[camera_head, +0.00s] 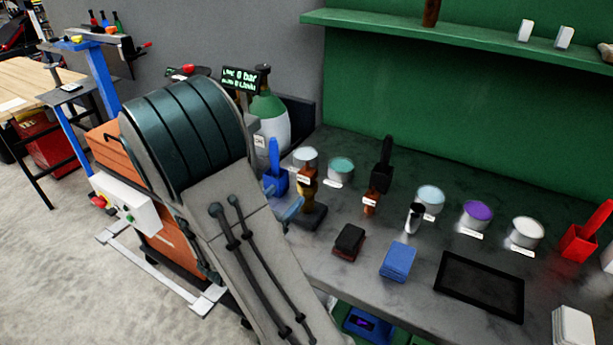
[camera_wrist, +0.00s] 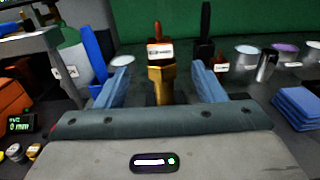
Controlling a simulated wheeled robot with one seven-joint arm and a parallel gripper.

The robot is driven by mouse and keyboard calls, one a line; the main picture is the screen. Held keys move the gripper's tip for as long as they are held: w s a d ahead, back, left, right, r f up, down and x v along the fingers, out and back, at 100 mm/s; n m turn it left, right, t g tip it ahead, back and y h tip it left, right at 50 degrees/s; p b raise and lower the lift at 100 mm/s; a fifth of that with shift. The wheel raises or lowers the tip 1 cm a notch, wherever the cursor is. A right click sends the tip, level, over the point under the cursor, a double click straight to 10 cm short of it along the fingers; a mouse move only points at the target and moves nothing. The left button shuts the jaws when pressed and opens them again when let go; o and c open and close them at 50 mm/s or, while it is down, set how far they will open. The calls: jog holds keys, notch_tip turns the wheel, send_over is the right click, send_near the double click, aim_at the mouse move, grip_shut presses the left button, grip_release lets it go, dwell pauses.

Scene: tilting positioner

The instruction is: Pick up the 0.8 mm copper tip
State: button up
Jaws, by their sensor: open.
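In the head view the brass piece (camera_head: 308,193) stands on a dark base on the bench. My gripper (camera_wrist: 160,78) is open, with one finger on each side of the piece and visible gaps. In the head view my arm hides most of my gripper; a blue finger (camera_head: 289,211) shows beside the piece.
A blue holder (camera_head: 275,179) stands close left of the piece. Behind and right are labelled tins (camera_head: 340,171), a black-handled tool (camera_head: 383,165) and a metal cup (camera_head: 413,217). A dark block (camera_head: 348,242), blue cloths (camera_head: 397,262) and a black tray (camera_head: 479,286) lie in front.

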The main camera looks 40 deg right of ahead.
aim_at(303, 176)
jog(key=p+x, duration=0.2)
jog(key=x, duration=0.7)
jog(key=shift+p+x, duration=0.75)
jog(key=shift+x, duration=1.6)
jog(key=shift+f, duration=0.15)
jog(key=c, duration=1.3)
